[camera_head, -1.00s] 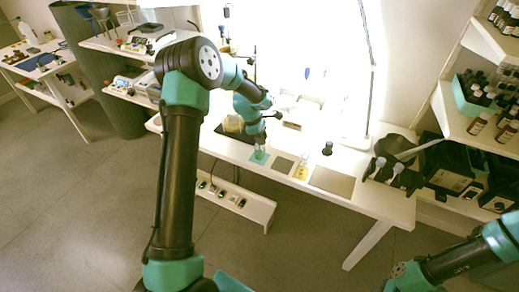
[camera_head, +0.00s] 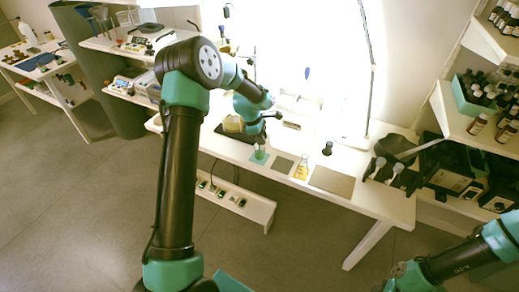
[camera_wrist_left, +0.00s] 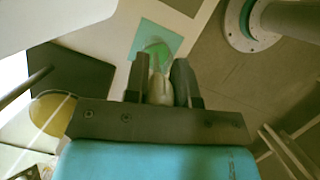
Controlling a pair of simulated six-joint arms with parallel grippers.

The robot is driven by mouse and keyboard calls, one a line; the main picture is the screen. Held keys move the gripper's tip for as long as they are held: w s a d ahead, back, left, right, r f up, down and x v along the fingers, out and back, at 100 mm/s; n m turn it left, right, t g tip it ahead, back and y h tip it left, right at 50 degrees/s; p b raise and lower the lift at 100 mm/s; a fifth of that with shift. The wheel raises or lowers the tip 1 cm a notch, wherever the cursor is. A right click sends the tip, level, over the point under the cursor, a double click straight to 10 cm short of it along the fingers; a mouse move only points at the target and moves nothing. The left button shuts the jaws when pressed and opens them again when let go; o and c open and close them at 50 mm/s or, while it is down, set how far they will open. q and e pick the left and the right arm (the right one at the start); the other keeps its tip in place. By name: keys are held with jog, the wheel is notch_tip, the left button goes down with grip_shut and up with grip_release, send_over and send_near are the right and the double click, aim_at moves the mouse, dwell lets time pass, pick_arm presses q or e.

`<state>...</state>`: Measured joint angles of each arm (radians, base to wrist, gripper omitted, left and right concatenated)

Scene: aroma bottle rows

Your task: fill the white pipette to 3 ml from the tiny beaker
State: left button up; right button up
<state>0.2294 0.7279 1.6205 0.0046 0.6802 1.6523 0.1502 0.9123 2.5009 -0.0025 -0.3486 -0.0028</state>
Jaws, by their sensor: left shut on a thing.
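My left gripper (camera_head: 258,140) is low over the bench, above a small teal mat (camera_head: 252,160). In the left wrist view the left gripper (camera_wrist_left: 161,82) is shut on the white pipette (camera_wrist_left: 160,90), whose pale bulb shows between the fingers. The tiny beaker (camera_head: 260,153) stands on the teal mat under the gripper. It also shows as a clear greenish shape in the left wrist view (camera_wrist_left: 158,52), just beyond the fingertips. The pipette's tip and its liquid level are too small or hidden to read. My right gripper is not in view; only part of the right arm shows.
A grey mat (camera_head: 283,165), a flask of yellow liquid (camera_head: 301,169), a brown mat (camera_head: 332,182) and a small dark bottle (camera_head: 327,149) lie to the right. A dark holder with white-topped items (camera_head: 397,170) stands near the bench's right end. Bottle shelves rise at right.

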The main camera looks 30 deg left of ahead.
pick_arm(q)
jog(key=shift+r, duration=3.65)
